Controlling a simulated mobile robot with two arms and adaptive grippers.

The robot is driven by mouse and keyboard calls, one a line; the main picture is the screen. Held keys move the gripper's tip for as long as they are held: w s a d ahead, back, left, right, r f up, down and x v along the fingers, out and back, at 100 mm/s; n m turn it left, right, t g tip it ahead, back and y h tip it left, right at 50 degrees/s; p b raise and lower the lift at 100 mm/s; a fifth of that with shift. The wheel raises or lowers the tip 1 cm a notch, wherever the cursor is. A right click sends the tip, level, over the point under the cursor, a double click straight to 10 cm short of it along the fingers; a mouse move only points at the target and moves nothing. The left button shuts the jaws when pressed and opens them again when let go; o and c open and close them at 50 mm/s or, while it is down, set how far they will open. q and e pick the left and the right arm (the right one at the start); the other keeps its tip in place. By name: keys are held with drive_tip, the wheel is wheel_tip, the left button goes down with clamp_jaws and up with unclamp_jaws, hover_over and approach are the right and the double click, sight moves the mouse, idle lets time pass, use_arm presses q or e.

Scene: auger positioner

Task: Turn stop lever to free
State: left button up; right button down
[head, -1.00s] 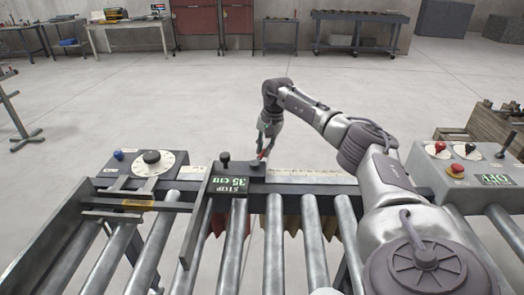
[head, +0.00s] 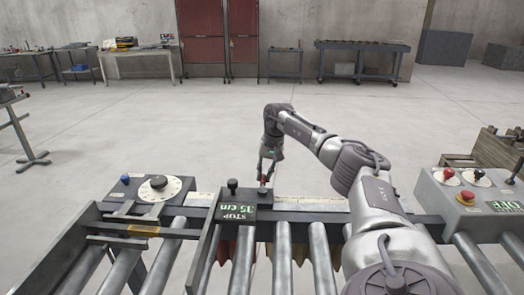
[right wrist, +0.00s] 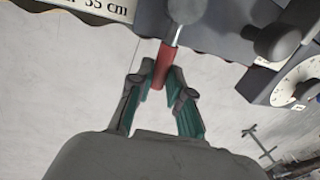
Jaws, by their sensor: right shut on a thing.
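The stop lever has a red handle (right wrist: 160,72) on a metal shaft, seen in the right wrist view. In the head view the red handle (head: 264,178) stands at the right end of the dark stop block (head: 246,197). My right gripper (right wrist: 161,84) is shut on the end of the red handle, with its green-padded fingers on either side. In the head view my right gripper (head: 267,172) hides part of the lever. The stop's display (head: 235,212) reads STOP 35 cm. My left gripper is not in view.
A black knob (head: 232,185) rises from the stop block left of the lever. A white scale (head: 311,203) runs along the rail behind the rollers. A dial box (head: 152,187) is at left, a grey control box (head: 468,194) at right. Floor beyond the rail is open.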

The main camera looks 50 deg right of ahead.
drive_tip(key=c, duration=1.1)
unclamp_jaws()
wheel_tip(320, 180, up, 12)
drive_tip(key=s+d, duration=0.1)
drive_tip(key=shift+s+d, duration=0.15)
drive_tip(key=shift+s, duration=0.25)
drive_tip(key=shift+f, duration=0.1)
